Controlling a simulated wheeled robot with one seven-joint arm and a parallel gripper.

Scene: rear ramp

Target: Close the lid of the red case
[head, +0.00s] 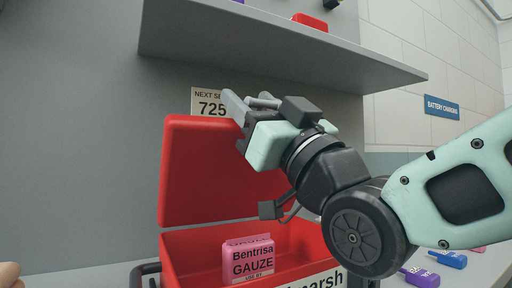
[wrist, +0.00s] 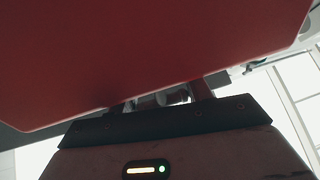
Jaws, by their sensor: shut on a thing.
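The red case (head: 190,250) stands open in the head view, its lid (head: 205,175) raised roughly upright at the back. My gripper (head: 248,103) is at the lid's upper right corner, its jaws shut on the lid's edge. In the wrist view the lid (wrist: 150,50) fills the upper part and hides most of the fingers. A pink gauze pack (head: 248,261) stands inside the case at the front.
A grey shelf (head: 270,50) juts out just above my gripper and the lid, with a red object (head: 310,21) on it. A partly hidden sign (head: 208,103) is behind the lid. Purple (head: 420,277) and blue (head: 448,259) items lie on the surface to the right.

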